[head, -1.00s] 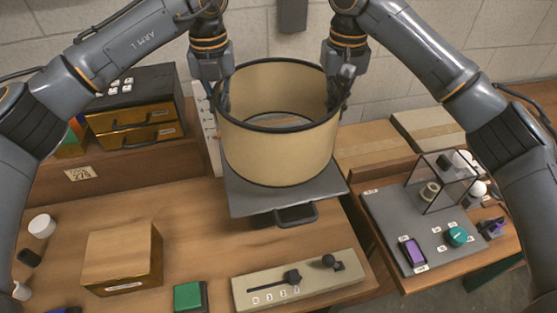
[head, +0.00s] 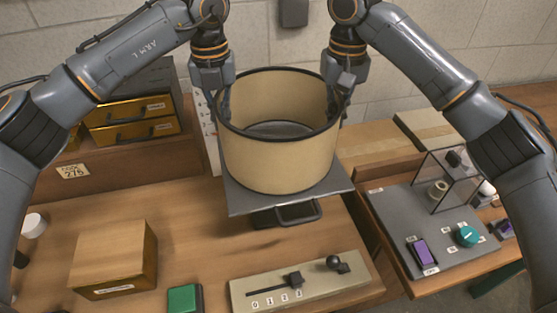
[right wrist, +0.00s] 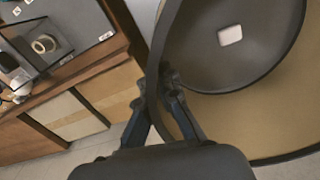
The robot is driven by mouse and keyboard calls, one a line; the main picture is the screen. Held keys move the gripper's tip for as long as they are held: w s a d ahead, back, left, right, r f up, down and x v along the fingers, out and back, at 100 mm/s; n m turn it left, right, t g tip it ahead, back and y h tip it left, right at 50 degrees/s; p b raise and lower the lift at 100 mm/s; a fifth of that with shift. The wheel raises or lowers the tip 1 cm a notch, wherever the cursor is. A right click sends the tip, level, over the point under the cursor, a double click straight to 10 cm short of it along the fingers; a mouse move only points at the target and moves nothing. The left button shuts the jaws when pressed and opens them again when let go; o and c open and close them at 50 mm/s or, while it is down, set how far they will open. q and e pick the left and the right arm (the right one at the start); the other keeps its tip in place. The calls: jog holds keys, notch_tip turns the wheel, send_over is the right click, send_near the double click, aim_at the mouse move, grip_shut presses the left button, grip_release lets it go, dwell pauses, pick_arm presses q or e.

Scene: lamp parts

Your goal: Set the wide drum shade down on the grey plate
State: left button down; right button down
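The wide drum shade (head: 272,158) is a tan open cylinder with dark rims, upright at the middle of the head view. The grey plate (head: 243,203) is under it, its front corners bare. I cannot tell whether the shade's bottom rim touches the plate. My left gripper (head: 222,108) is closed on the left side of the top rim. My right gripper (head: 335,105) is closed on the right side. The right wrist view shows the right fingers (right wrist: 165,88) pinching the rim, with a dark round surface bearing a pale square inside the shade (right wrist: 275,115).
A dark handle (head: 298,213) sits below the plate's front edge. A wooden box (head: 112,262), a green block (head: 184,299) and a slider panel (head: 305,281) stand in front. A drawer cabinet (head: 135,132) is at left. A grey control board (head: 400,215) with a clear case is at right.

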pick_arm(q)
jog(key=shift+a+f, duration=0.1)
jog(key=shift+f, duration=0.35)
pick_arm(e)
jog(key=shift+d+f, duration=0.15)
jog(key=shift+f, duration=0.3)
pick_arm(q)
jog(key=c, duration=1.5)
grip_release()
pick_arm(e)
jog(key=c, duration=1.5)
grip_release()
pick_arm(q)
jog(key=shift+r, duration=0.1)
notch_tip(320, 180, up, 12)
jog(key=shift+f, duration=0.2)
jog(key=shift+r, duration=0.1)
pick_arm(e)
notch_tip(320, 180, up, 12)
jog(key=shift+r, duration=0.1)
